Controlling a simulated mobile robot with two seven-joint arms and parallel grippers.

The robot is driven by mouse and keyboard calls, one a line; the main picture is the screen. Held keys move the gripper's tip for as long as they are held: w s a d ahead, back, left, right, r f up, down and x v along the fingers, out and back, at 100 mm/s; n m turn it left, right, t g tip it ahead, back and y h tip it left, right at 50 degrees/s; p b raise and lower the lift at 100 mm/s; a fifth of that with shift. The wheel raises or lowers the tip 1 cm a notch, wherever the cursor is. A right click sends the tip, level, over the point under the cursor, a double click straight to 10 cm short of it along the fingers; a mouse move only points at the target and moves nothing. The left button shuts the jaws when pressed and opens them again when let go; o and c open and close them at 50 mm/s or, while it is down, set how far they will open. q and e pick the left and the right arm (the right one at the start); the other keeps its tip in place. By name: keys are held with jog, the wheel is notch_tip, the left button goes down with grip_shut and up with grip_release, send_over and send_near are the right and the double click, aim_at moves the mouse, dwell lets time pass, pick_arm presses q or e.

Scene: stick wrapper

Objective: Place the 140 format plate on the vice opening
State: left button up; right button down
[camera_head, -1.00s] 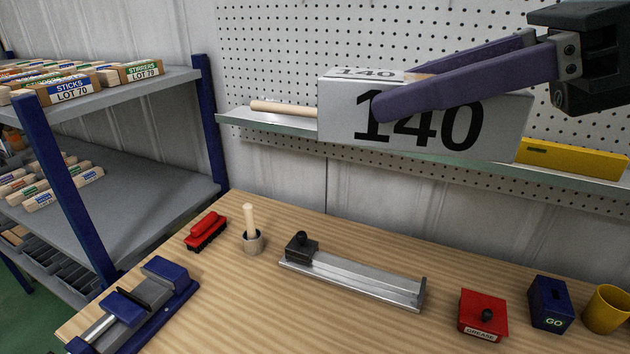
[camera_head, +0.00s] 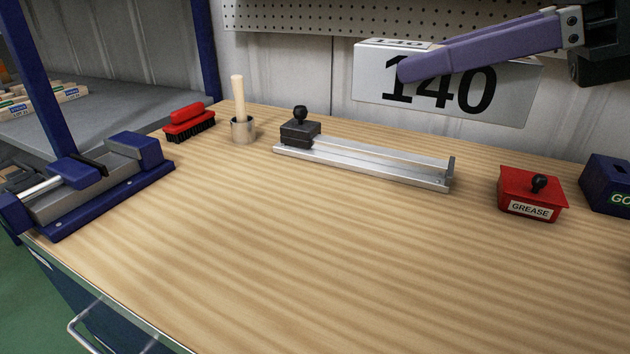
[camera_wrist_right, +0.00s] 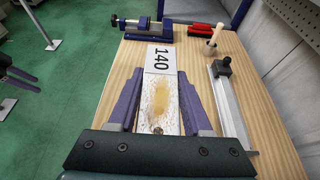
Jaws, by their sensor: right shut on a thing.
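The 140 format plate (camera_head: 520,105) is a pale block with large black "140" on its side. My right gripper (camera_head: 408,70) is shut on it and holds it in the air above the back of the bench. In the right wrist view the plate (camera_wrist_right: 161,92) extends forward between the purple fingers (camera_wrist_right: 160,92), its top worn and stained. The blue and grey vice (camera_head: 75,190) stands at the bench's left end, well apart from the plate. It also shows at the top of the right wrist view (camera_wrist_right: 143,27).
On the bench (camera_head: 290,260) stand a red brush (camera_head: 188,122), a cup with a wooden stick (camera_head: 241,125), a metal rail fixture (camera_head: 365,163), a red grease box (camera_head: 530,195) and a blue box (camera_head: 608,182). The middle and front of the bench are clear.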

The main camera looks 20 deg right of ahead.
jog(key=b, duration=0.6)
send_over(397, 275)
notch_tip(397, 275, down, 16)
jog(key=shift+r, duration=0.1)
notch_tip(397, 275, down, 4)
jog(key=shift+r+b, duration=0.2)
jog(key=shift+b, duration=0.8)
jog(key=shift+f, duration=0.4)
jog(key=shift+f, duration=0.15)
jog(key=shift+c, duration=1.6)
grip_release()
